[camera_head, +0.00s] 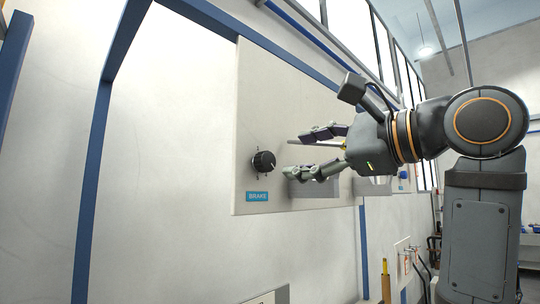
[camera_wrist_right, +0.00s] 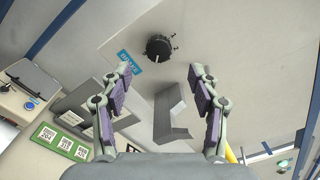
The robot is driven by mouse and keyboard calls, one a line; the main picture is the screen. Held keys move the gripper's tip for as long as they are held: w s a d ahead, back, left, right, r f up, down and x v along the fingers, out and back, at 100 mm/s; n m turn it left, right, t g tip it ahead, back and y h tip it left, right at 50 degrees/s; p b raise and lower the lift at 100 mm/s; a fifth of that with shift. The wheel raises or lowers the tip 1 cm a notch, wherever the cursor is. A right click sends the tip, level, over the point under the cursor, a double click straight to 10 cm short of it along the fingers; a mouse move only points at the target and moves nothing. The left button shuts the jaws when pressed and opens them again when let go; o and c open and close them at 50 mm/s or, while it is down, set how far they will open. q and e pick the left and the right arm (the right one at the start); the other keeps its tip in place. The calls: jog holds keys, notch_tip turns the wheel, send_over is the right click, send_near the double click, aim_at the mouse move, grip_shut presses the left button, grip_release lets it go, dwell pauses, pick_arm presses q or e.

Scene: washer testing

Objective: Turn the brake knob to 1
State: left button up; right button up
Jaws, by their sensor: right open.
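The brake knob (camera_head: 264,161) is a round black knob with a white mark, on a pale wall panel (camera_head: 285,110). A blue label reading BRAKE (camera_head: 257,196) is below it. My right gripper (camera_head: 306,153) is open and empty, to the right of the knob and apart from it, with its fingers pointing left toward it. In the right wrist view the knob (camera_wrist_right: 159,47) shows beyond the gap between the open fingers (camera_wrist_right: 163,72), near the top. The numbers around the knob are too small to read. My left gripper is not in view.
A grey bracket-like part (camera_wrist_right: 172,115) sticks out from the panel below the knob in the wrist view. Blue frame bars (camera_head: 92,180) run along the wall. A green-framed sign (camera_wrist_right: 61,142) shows at lower left.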

aim_at(269, 161)
jog(key=p+x, duration=0.1)
jog(key=x, duration=0.3)
jog(key=shift+w+a+r, duration=0.1)
jog(key=shift+a+r, duration=0.05)
jog(key=shift+a, duration=0.1)
jog(key=x, duration=0.2)
jog(key=p+x, duration=0.1)
jog(key=shift+w+a+f, duration=0.25)
jog(key=shift+w, duration=0.1)
jog(key=shift+w+a, duration=0.25)
jog(key=shift+s+d, duration=0.2)
jog(key=shift+d, duration=0.05)
jog(key=shift+w+a+f, duration=0.1)
jog(key=shift+w+a, duration=0.1)
jog(key=c, duration=1.2)
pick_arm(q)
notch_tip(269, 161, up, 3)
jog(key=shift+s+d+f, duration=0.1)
